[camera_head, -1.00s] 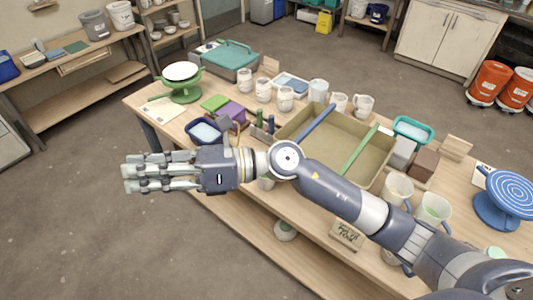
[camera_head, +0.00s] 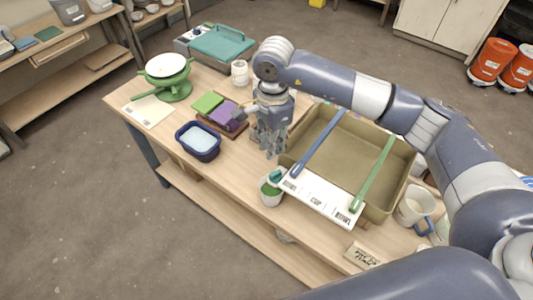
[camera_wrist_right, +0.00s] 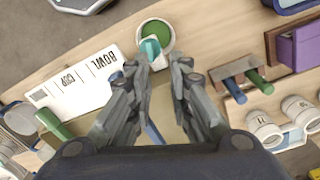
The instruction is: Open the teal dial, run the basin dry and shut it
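A small teal piece (camera_head: 276,175), likely the dial, sits at the near left corner of the tan basin (camera_head: 290,160), above a white cup (camera_head: 271,195) with green in it. In the right wrist view the teal piece (camera_wrist_right: 150,48) overlaps the cup (camera_wrist_right: 155,32). My right gripper (camera_head: 270,150) points down beside the basin's left wall, just behind the teal piece. Its fingers (camera_wrist_right: 160,66) are apart with nothing held; I cannot tell if they touch the teal piece. The basin's bare floor shows no clear liquid. My left gripper is not in view.
Blue (camera_head: 320,140) and green (camera_head: 373,172) bars cross the basin above a white label strip (camera_head: 318,196). A mug (camera_head: 415,208) stands right.

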